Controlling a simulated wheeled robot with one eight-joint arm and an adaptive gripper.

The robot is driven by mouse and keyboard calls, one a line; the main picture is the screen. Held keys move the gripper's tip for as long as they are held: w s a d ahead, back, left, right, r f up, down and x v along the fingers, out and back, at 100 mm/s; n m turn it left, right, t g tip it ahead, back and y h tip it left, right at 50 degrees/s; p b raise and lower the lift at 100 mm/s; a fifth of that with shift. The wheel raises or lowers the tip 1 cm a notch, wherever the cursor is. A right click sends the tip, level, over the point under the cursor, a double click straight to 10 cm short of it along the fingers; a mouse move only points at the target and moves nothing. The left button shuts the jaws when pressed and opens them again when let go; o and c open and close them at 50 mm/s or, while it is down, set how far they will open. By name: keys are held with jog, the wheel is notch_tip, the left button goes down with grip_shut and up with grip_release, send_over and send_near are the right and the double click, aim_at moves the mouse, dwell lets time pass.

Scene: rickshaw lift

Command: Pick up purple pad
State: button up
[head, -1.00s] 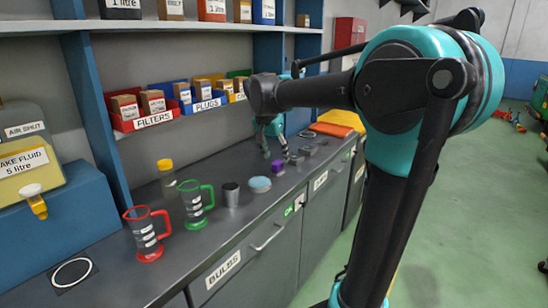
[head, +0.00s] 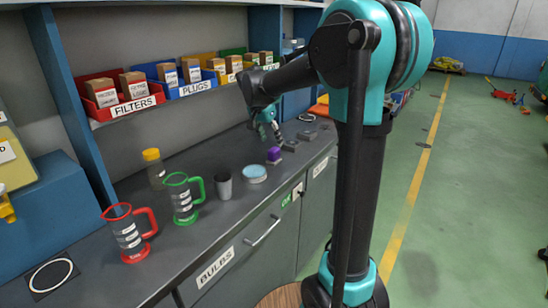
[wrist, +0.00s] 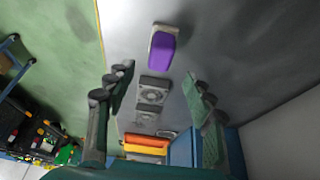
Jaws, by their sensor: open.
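The purple pad (head: 274,154) is a small block on the dark counter, near its front edge, right of the blue-lidded round tin. It also shows in the wrist view (wrist: 161,51), upper middle, lying on a pale grey base. My gripper (head: 274,140) is above the counter close to the pad in the head view.
Grey blocks (wrist: 153,91) sit in a row beside the pad. A round blue-topped tin (head: 254,173), a grey cup (head: 223,187), a green-handled jug (head: 181,202) and a red-handled jug (head: 127,238) stand on the counter. A shelf with labelled bins (head: 123,98) runs above.

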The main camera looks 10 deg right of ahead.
aim_at(274, 149)
jog(key=shift+x, duration=3.4)
jog(key=shift+s+a+f, duration=0.1)
jog(key=shift+s, duration=0.05)
jog(key=c, duration=1.2)
